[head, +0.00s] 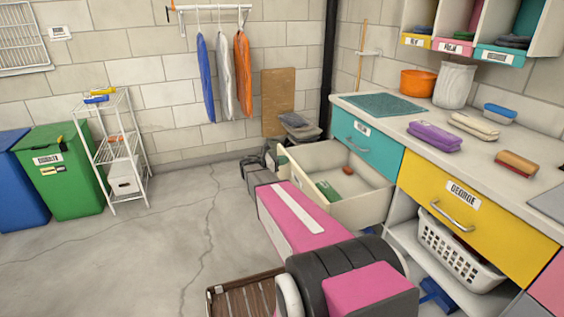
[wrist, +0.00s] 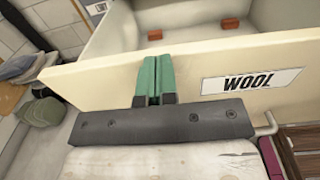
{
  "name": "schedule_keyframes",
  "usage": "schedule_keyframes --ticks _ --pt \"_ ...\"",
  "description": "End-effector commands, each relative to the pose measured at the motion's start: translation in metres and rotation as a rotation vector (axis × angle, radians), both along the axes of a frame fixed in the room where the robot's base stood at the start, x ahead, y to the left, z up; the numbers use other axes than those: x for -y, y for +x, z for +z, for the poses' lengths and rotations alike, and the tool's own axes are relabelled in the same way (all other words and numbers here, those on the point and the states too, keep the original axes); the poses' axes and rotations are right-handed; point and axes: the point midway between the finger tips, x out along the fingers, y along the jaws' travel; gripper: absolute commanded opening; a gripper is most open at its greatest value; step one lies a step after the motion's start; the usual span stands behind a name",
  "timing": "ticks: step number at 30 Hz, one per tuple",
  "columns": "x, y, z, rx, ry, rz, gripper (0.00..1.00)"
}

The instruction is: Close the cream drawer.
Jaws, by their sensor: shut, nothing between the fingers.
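The cream drawer (head: 365,209) sticks out of the counter, below and left of the teal drawer. In the wrist view its front panel (wrist: 100,85) runs across the picture with a WOOL label. My gripper (wrist: 153,62) has green fingers pressed together, empty, and lies before the panel, its tips overlapping the panel's top edge. I cannot tell whether they touch it. Reddish blocks (wrist: 232,28) lie inside the drawer. My arm hides part of the drawer front there.
The teal drawer (head: 366,148) and yellow drawer (head: 480,219) are shut. A white basket (head: 455,250) stands under the yellow one. A wooden crate (head: 245,296) lies on the floor near my arm. Dark items stand beyond the drawer by the wall.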

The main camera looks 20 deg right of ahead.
Motion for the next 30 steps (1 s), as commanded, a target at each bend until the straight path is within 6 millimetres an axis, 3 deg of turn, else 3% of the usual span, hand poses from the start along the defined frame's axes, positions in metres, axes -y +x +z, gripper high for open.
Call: schedule_keyframes --ticks 8,13,30 --pt "0.008 0.000 0.000 0.000 0.000 -0.002 0.00" --pt "0.031 0.001 0.000 0.000 -0.001 -0.002 0.00" --pt "0.183 0.007 0.000 0.000 0.000 -0.003 0.00"
